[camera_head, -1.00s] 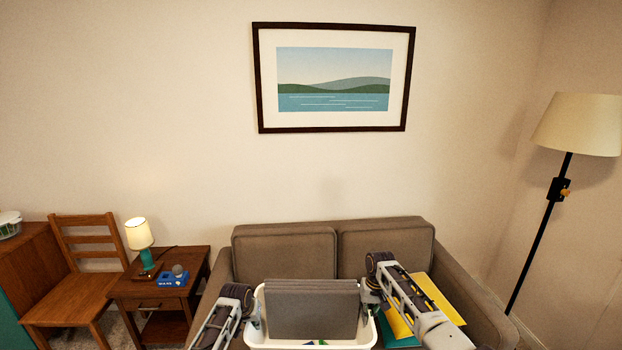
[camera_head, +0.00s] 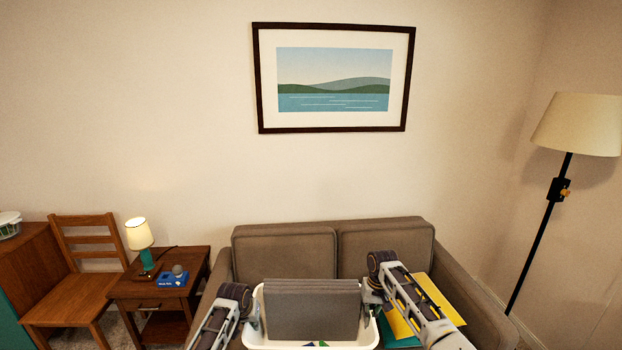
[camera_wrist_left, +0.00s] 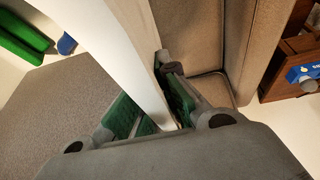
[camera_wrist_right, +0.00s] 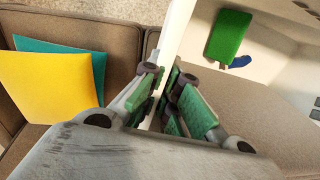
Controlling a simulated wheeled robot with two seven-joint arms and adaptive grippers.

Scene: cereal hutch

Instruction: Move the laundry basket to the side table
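The laundry basket (camera_head: 257,327) is a white tub at the bottom centre of the head view, in front of the sofa. A grey block-like item (camera_head: 312,310) stands in it, with small green and blue things beside it. My left gripper (camera_head: 252,318) is at the basket's left side; in the left wrist view its green-padded fingers (camera_wrist_left: 160,108) close on the white wall. My right gripper (camera_head: 372,305) is at the right side, its fingers (camera_wrist_right: 168,98) closed around the opposite wall. The wooden side table (camera_head: 129,287) stands left of the sofa. The basket's underside is hidden.
A lit teal lamp (camera_head: 139,234) and a blue box (camera_head: 173,279) sit on the side table. A wooden chair (camera_head: 62,296) stands to its left. The brown sofa (camera_head: 284,252) holds yellow and teal flat items (camera_head: 437,298). A floor lamp (camera_head: 577,125) stands at right.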

